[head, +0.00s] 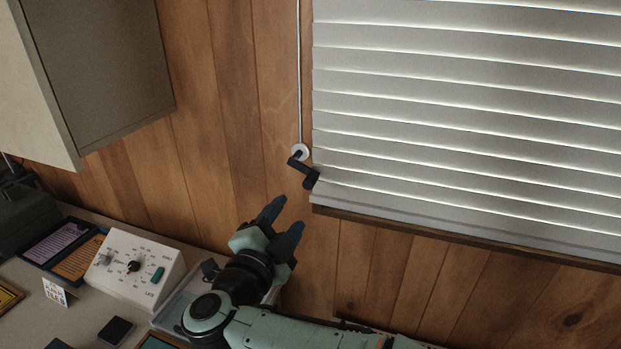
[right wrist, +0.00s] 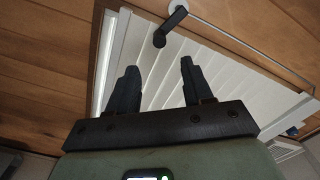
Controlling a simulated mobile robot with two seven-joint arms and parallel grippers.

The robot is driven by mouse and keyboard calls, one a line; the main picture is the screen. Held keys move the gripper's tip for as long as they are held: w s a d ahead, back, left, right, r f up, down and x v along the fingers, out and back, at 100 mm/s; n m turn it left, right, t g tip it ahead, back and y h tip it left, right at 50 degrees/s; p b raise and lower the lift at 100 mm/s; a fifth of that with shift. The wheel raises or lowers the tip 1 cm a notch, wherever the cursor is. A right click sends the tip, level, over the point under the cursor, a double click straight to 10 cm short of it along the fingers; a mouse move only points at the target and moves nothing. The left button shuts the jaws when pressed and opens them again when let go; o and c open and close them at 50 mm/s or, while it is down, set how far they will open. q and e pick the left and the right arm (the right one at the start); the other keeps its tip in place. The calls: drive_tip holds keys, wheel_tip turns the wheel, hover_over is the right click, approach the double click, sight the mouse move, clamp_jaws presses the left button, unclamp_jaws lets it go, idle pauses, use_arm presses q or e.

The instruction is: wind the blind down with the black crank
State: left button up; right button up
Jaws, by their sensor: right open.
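The black crank (head: 303,169) sits on a round white mount on the wood wall, just left of the blind's lower left corner. Its arm slants down to the right and ends in a black knob. The white slatted blind (head: 465,110) hangs over the window, its lower edge near the sill. My right gripper (head: 283,214) is open and empty, below and a little left of the crank, apart from it. In the right wrist view the crank (right wrist: 170,26) shows beyond the open fingertips (right wrist: 160,68). My left gripper is not in view.
A white control box (head: 134,267) with a dial stands on the counter at lower left, beside a clear tray (head: 183,297). A wall cabinet (head: 100,70) juts out at upper left. The wall around the crank is clear. A thin white rod (head: 299,75) runs up from the crank mount.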

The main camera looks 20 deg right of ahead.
sight(305, 189)
drive_tip(key=p+x, duration=0.1)
drive_tip(key=x, duration=1.1)
drive_tip(key=shift+f, duration=0.1)
clamp_jaws()
